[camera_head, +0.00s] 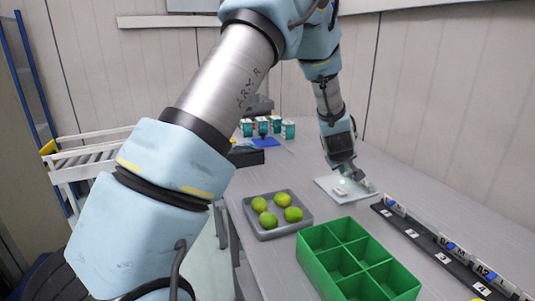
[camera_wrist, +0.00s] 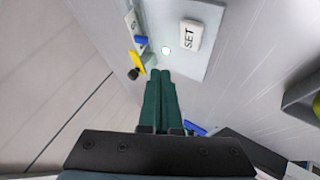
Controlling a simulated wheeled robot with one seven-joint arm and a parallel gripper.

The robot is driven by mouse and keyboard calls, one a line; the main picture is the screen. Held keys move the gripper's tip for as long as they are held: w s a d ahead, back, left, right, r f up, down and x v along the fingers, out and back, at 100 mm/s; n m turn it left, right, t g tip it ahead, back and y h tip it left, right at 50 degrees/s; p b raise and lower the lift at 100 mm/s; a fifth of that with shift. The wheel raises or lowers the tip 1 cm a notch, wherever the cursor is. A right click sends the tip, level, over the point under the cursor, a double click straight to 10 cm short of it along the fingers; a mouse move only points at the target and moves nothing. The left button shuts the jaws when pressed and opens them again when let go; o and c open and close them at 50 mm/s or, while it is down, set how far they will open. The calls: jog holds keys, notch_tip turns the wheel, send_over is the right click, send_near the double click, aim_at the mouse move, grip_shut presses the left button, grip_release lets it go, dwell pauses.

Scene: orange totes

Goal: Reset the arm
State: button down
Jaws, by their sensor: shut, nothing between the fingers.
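A pale square plate (camera_head: 326,186) lies on the grey table near the wall. A small white block (camera_head: 341,191) sits on it; in the wrist view the block (camera_wrist: 189,36) shows the letters "SET". My gripper (camera_head: 364,182) is low at the plate's right side in the head view. In the wrist view its dark green fingers (camera_wrist: 160,73) are together and empty, with their tips near the plate's edge and apart from the block. Whether they touch the plate cannot be told.
A grey tray (camera_head: 263,233) of green fruits and a green divided box (camera_head: 314,262) stand nearer on the table. A black numbered rack (camera_head: 432,246) runs along the right. Teal-and-white containers (camera_head: 288,130) stand at the back. A yellow-and-black item (camera_wrist: 136,65) is near my fingertips.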

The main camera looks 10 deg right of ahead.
jog(key=a+r+g+y, duration=0.1)
jog(key=a+r, duration=0.2)
jog(key=a, duration=1)
jog(key=s+a+m+g+y, duration=0.1)
jog(key=s+a, duration=0.5)
jog(key=a, duration=0.4)
jog(key=s+a+r+g+y, duration=0.1)
jog(key=s+a+g, duration=0.1)
jog(key=s+a, duration=0.4)
jog(key=s+a+m+g+y, duration=0.1)
jog(key=s+a, duration=0.5)
jog(key=a, duration=0.9)
jog(key=shift+s+r+m+g+y, duration=0.2)
jog(key=shift+r+m+g+y, duration=0.1)
jog(key=shift+y, duration=0.3)
